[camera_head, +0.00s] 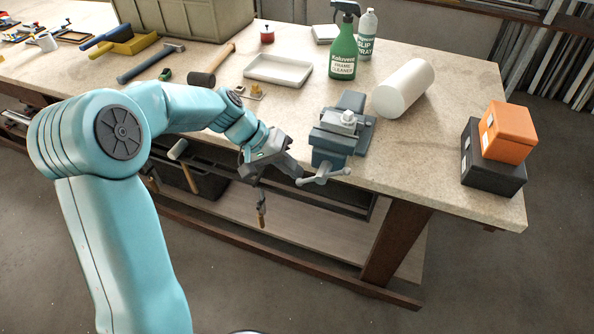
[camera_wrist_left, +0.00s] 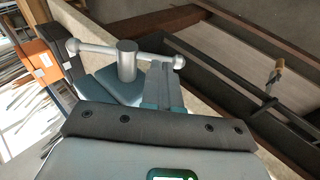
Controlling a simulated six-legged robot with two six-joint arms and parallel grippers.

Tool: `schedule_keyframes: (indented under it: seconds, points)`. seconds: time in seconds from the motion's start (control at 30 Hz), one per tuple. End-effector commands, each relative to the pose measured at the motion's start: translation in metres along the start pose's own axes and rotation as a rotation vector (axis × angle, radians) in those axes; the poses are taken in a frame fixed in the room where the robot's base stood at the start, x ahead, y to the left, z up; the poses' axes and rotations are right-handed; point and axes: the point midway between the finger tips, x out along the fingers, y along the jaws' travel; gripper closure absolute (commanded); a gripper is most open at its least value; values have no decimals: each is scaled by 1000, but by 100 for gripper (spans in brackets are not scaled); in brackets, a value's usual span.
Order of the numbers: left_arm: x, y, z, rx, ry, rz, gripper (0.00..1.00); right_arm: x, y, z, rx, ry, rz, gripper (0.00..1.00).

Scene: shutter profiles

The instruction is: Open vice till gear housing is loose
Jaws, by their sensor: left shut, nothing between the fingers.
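The blue-grey vice (camera_head: 333,140) is mounted at the front edge of the workbench. A pale metal gear housing (camera_head: 343,119) sits at the top of its jaws; I cannot tell how tightly it is held. The vice's T-shaped handle (camera_head: 324,175) sticks out in front of the bench edge. In the left wrist view the handle (camera_wrist_left: 127,55) lies across the upper middle, its bar nearly level. My left gripper (camera_head: 297,173) is shut and empty, with its fingertips (camera_wrist_left: 160,78) close to one end of the bar. I cannot tell whether they touch it. My right gripper is not in view.
Right of the vice are a white roll (camera_head: 403,88) and an orange box (camera_head: 508,131) on a dark box (camera_head: 485,165). A green spray bottle (camera_head: 343,55) and a white tray (camera_head: 278,70) stand behind. A mallet (camera_head: 211,66) lies left. Bench front right is clear.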

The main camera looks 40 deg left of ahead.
Motion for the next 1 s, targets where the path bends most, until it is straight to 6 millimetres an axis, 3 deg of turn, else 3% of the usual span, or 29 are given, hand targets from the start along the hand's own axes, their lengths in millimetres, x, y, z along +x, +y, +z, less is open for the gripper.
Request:
schedule_keyframes:
  seconds: [0.23,0.6,1.0]
  points:
    - [18,0,0,1,-1,0,100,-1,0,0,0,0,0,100]
    - [19,-1,0,0,0,1,100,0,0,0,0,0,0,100]
    - [24,-4,1,-13,0,66,100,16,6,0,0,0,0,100]
